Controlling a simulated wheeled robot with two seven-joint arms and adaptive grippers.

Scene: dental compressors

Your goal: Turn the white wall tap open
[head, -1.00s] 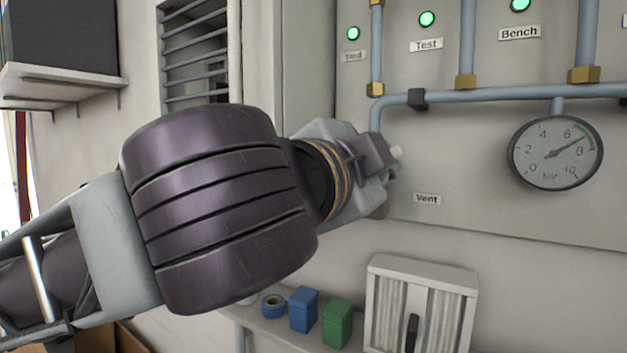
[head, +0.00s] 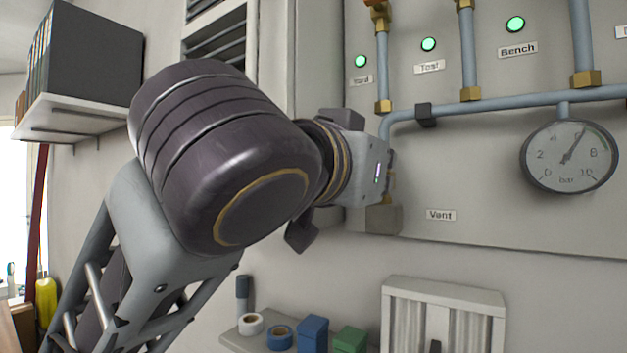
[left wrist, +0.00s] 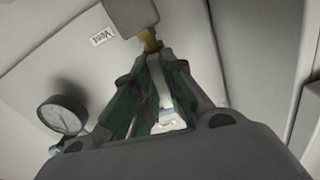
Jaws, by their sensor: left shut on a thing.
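The white wall tap's handle (left wrist: 164,92) shows between the green-padded fingers of my left gripper (left wrist: 165,72) in the left wrist view. The fingers are shut on it. A brass stem (left wrist: 149,40) sits just beyond the fingertips, beside a grey block and the Vent label (left wrist: 102,37). In the head view, my left gripper (head: 378,172) is against the panel, left of the Vent label (head: 440,215), and hides the handle. My right gripper is in neither view.
The pressure gauge (head: 570,157) is right of the tap, its needle pointing up and slightly right. Pipes (head: 520,98) cross the panel. Below stand a blue box (head: 313,334), a green box (head: 350,340) and a white pleated filter (head: 443,315). A shelf (head: 85,113) is at left.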

